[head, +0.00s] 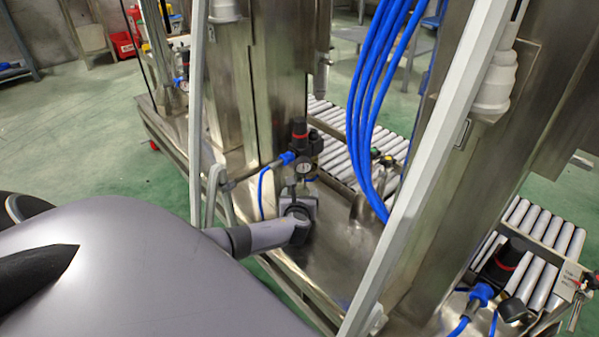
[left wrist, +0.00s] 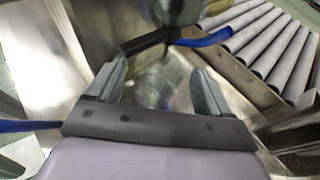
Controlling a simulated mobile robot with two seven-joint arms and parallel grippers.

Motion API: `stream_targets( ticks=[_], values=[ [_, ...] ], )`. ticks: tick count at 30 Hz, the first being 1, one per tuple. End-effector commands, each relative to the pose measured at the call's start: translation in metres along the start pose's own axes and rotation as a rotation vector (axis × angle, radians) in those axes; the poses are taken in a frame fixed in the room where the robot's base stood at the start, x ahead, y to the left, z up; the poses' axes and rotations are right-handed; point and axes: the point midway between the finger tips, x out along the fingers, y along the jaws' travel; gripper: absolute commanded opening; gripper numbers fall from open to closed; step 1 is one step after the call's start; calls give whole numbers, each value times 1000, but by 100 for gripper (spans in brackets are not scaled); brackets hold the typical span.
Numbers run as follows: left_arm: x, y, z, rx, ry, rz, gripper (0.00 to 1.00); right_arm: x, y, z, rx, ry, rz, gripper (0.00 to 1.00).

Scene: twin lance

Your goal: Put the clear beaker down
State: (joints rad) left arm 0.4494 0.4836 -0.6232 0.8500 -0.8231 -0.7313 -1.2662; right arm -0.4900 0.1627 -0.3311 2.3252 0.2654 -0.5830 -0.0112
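My left gripper (head: 299,200) is over the steel machine deck, beside a valve and gauge unit, at the end of my grey arm. In the left wrist view its two fingers (left wrist: 160,88) stand well apart. A faint, glassy, blurred patch shows between them over the metal. I cannot tell whether this is the clear beaker or only a reflection, nor whether the fingers touch it. I cannot make out the beaker in the head view. My right gripper is in neither view.
A valve with a gauge (head: 305,165) and blue hoses (head: 375,100) stand close by. Grey slanting posts (head: 425,165) and steel columns (head: 265,90) crowd the space. Roller conveyors (head: 535,250) lie behind and to the right. Green floor (head: 90,150) is open at the left.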

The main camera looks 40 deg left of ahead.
Motion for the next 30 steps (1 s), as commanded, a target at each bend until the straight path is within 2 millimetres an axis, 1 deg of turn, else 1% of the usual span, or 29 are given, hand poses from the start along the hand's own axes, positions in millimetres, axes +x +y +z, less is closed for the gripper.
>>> stream_targets(
  ticks=[10, 13, 17, 19, 20, 22, 27, 30],
  values=[
    [-1, 0, 2, 0, 0, 0, 82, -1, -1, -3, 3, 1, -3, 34],
    [-7, 0, 5, 1, 2, -1, 82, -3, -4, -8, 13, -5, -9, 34],
    [-25, 0, 7, 2, 3, -2, 82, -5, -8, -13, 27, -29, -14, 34],
    [-38, 0, 8, 2, 4, -2, 82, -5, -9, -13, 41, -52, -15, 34],
    [-44, 0, 8, 1, 3, -3, 82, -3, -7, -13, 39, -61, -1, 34],
    [-58, 0, 8, 2, 3, -2, 82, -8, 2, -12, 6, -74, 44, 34],
    [-91, 0, 7, 1, 3, -1, 82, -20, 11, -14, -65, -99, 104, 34],
    [-106, 0, 6, 1, 2, -1, 82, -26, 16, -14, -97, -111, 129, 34]
  ],
)
